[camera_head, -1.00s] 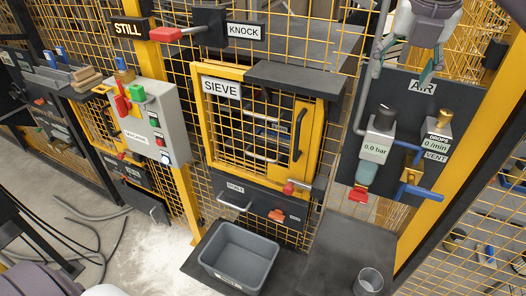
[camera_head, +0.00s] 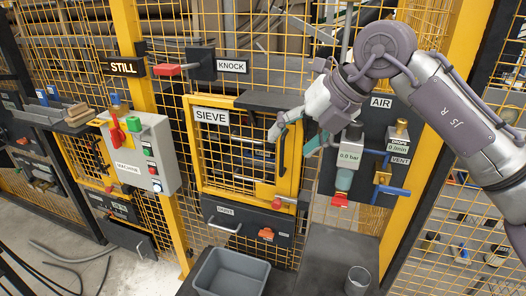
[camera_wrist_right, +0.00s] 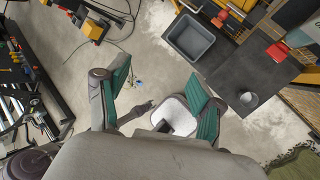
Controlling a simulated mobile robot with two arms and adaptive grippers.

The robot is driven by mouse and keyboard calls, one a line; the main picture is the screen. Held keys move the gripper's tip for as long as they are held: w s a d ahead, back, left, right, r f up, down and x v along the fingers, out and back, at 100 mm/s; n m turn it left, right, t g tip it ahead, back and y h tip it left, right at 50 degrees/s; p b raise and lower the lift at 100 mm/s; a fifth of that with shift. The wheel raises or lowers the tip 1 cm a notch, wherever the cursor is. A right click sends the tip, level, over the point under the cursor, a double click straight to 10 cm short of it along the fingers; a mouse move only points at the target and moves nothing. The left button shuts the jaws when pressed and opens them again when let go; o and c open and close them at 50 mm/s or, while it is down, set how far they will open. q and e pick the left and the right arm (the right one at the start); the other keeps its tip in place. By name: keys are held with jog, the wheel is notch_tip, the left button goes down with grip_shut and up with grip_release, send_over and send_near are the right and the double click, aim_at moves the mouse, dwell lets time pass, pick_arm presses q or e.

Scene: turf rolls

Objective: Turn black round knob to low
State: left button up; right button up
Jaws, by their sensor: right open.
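A dark round knob (camera_head: 354,131) sits on top of the regulator on the AIR panel (camera_head: 329,178). The regulator's display (camera_head: 350,156) reads 0.0 bar. My right gripper (camera_head: 298,136) comes in from the upper right, left of the knob and in front of the sieve door's right edge. It is open, with nothing between its fingers, and is apart from the knob. In the right wrist view the two teal-padded fingers (camera_wrist_right: 160,98) are spread wide over the floor, and the knob does not show. My left gripper is not in view.
A yellow sieve door (camera_head: 188,150) with a handle is left of the AIR panel. A blue-handled valve (camera_head: 393,190) and a cup (camera_head: 357,280) are near it. A grey bin (camera_head: 232,272) stands below. A grey switch box (camera_head: 150,155) is further left.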

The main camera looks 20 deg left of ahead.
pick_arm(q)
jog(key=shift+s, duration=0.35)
pick_arm(e)
jog(key=shift+s+a+f+n+g+y, duration=0.1)
jog(key=shift+s+a+n+g+y, duration=0.25)
jog(key=shift+s+a+y, duration=0.6)
jog(key=shift+s+a+f+n+g+y, duration=0.15)
jog(key=shift+s+a+g+y, duration=0.4)
jog(key=shift+s+a+y, duration=0.45)
jog(key=shift+w+a+h, duration=0.1)
jog(key=shift+h, duration=0.15)
